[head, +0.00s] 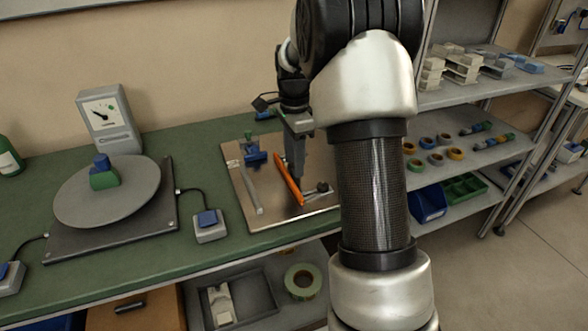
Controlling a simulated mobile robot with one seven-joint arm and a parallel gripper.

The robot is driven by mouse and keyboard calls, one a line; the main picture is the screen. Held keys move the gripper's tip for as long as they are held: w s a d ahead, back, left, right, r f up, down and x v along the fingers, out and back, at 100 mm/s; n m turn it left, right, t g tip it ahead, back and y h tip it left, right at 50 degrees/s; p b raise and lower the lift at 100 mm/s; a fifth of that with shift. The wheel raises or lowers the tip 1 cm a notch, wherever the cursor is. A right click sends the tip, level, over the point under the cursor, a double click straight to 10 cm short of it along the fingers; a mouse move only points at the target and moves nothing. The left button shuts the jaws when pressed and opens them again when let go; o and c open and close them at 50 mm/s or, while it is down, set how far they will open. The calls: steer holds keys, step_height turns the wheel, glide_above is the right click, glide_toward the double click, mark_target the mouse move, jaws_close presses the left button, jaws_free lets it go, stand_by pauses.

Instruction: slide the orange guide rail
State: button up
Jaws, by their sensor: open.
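The orange guide rail (289,179) lies slanted on a metal plate (273,219) at the right part of the green bench. A grey rail (250,189) lies to its left on the same plate. A blue and green fixture (254,153) stands near the plate's back left. My gripper (297,178) points down at the orange rail, with its fingertips close to it. It is open. I cannot tell from this view whether a finger touches the rail. My arm hides the plate's right side.
Left of the plate, a grey turntable (108,200) carries blue and green blocks. A pedal-like switch (209,226) sits between turntable and plate. A gauge box (107,120) stands behind. Shelves with tape reels (455,153) and bins (464,188) are at right.

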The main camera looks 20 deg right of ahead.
steer(key=shift+f, duration=1.1)
jaws_close()
steer(key=shift+d+r+p, duration=0.15)
steer(key=shift+d+p, duration=0.5)
steer(key=shift+d, duration=0.9)
jaws_free()
steer(key=shift+d, duration=0.1)
